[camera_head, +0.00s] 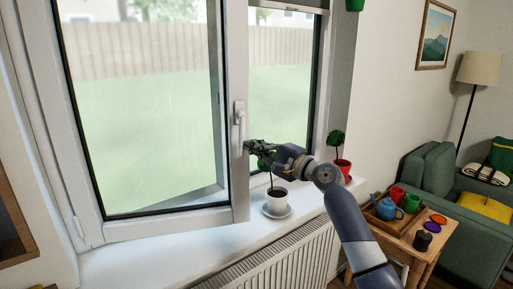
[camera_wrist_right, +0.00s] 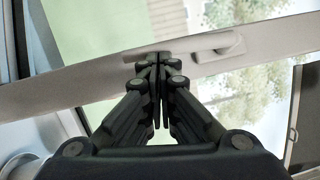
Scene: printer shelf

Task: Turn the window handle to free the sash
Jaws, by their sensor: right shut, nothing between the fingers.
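The white window handle (camera_head: 239,112) is on the right stile of the left window sash (camera_head: 238,190). Its lever appears to lie along the stile, and the handle also shows in the right wrist view (camera_wrist_right: 228,46). The sash appears swung into the room, its lower right corner out over the sill. My right gripper (camera_head: 249,146) is shut and empty, just below the handle at the stile's right edge. In the right wrist view its fingertips (camera_wrist_right: 158,58) overlap the stile, apart from the handle; I cannot tell whether they touch the stile. My left gripper is not in view.
A white potted plant (camera_head: 277,200) stands on a saucer on the sill (camera_head: 150,262), below my right gripper. A red potted plant (camera_head: 341,168) is farther right. A radiator (camera_head: 265,265) is under the sill. A small table (camera_head: 420,255) with a tray and teapot stands at right.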

